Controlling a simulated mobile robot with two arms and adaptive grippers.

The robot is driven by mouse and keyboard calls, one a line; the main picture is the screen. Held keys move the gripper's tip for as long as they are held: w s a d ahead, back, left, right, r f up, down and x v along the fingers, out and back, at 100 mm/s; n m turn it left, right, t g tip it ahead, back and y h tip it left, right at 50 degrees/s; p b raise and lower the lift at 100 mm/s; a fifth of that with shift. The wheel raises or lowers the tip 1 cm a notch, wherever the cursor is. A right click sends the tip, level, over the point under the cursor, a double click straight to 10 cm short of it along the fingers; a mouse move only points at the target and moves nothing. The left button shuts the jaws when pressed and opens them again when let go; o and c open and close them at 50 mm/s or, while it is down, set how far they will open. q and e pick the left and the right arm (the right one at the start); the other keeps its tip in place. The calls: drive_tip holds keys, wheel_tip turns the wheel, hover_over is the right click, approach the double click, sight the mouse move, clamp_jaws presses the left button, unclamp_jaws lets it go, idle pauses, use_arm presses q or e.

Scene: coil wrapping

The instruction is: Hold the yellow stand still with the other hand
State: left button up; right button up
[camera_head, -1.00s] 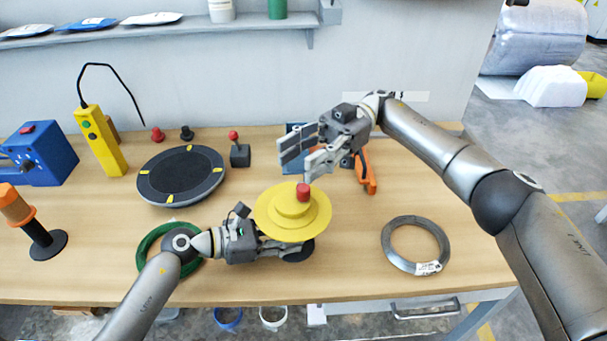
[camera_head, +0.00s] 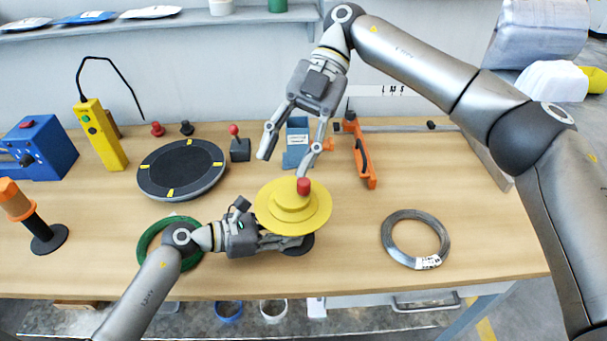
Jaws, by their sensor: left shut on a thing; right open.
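The yellow stand (camera_head: 270,207) is a stepped yellow disc with a red knob (camera_head: 304,186) on top, and it stands at the middle front of the table. A dark base shows under its lower right edge. My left gripper (camera_head: 285,241) is shut at the stand's lower left side, under the disc. Its fingertips are partly hidden by the disc. My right gripper (camera_head: 284,166) is open and empty, pointing down above and behind the stand, with one fingertip close to the red knob in the picture.
A grey coil (camera_head: 414,238) lies at right and a green coil (camera_head: 150,238) lies partly under my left arm. A black turntable (camera_head: 181,168), a joystick box (camera_head: 240,150), a blue box (camera_head: 294,147) and an orange tool (camera_head: 362,155) lie behind. Table between stand and grey coil is clear.

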sight(304, 182)
drive_tip(key=w+d+r+n+t+h, duration=0.2)
drive_tip(key=w+n+t+h, duration=0.1)
drive_tip(key=n+t+h, duration=0.4)
drive_tip(key=shift+m+t+y, duration=0.4)
drive_tip(key=shift+t+y, duration=0.1)
drive_tip(key=f, duration=1.1)
drive_tip(key=shift+w+d+f, duration=0.1)
drive_tip(key=shift+d+f, duration=0.1)
drive_tip(key=shift+d, duration=0.15)
clamp_jaws()
